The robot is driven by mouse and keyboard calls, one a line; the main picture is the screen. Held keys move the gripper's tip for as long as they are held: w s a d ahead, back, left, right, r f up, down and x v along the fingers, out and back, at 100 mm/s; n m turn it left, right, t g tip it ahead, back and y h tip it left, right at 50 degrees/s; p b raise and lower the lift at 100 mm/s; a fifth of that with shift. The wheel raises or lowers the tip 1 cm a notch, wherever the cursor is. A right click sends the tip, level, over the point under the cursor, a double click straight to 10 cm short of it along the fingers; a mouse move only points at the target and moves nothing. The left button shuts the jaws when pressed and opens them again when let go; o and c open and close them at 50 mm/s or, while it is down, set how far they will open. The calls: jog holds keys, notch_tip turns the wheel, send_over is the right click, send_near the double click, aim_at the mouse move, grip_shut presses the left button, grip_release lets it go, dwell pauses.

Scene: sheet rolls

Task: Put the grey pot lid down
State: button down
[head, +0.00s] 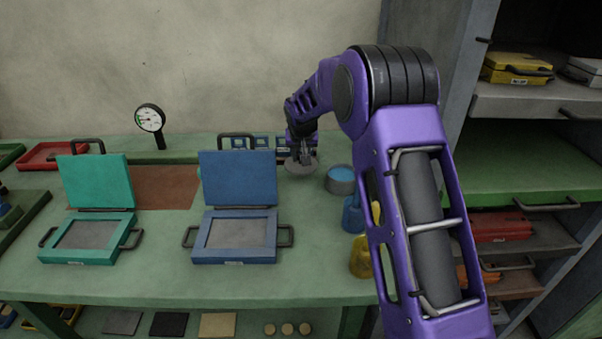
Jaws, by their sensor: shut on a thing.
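The grey pot lid (298,168) is a small round disc in the head view, near the back of the green table. My gripper (301,152) is above it, shut on its top. The lid looks level and close to the tabletop. I cannot tell whether it touches the table. A grey pot (341,184) with blue contents stands open just to the right of the lid. The gripper's fingertips are small and partly hidden by my arm.
The green table (165,283) holds an open teal case (87,245) and an open blue case (234,243) to the left. A blue bottle (352,216) and a yellow container (361,258) stand before the pot. A gauge (150,119) is at the back. Shelves (529,101) stand right.

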aim_at(301, 167)
jog(key=shift+f+b, duration=0.3)
jog(key=shift+f, duration=2.3)
jog(key=shift+f, duration=0.25)
jog(key=c, duration=0.6)
grip_release()
jog(key=shift+r, duration=0.1)
jog(key=shift+r, duration=0.4)
jog(key=p+v, duration=0.1)
jog(key=v, duration=1)
jog(key=shift+s+r, duration=0.25)
